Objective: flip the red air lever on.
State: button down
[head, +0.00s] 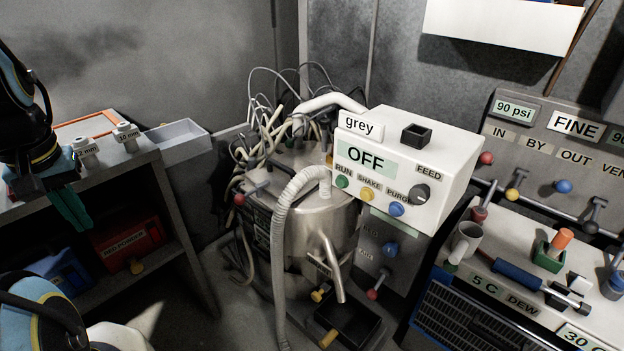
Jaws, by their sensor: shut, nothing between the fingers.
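A lever with a red knob (372,294) sits low on a grey panel (405,262) at the right side of the steel vessel (300,220). A small label is beside it, too small to read surely. Another lever with a blue knob (389,249) sits above it on the same panel. Which way the red-knobbed lever is set, I cannot tell. My gripper (72,210) is at the far left, in front of the shelf unit, pointing down with green fingers shut and empty. It is far from the panel.
A white control box (405,150) reading OFF overhangs the panel. A ribbed hose (282,250) and a metal spout (332,268) stand left of the levers. A shelf unit (185,235) is near my gripper. A chiller (470,325) stands at right.

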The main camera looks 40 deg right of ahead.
aim_at(372, 294)
jog(key=z, duration=1.7)
jog(key=i+j, duration=0.3)
jog(key=i, duration=0.1)
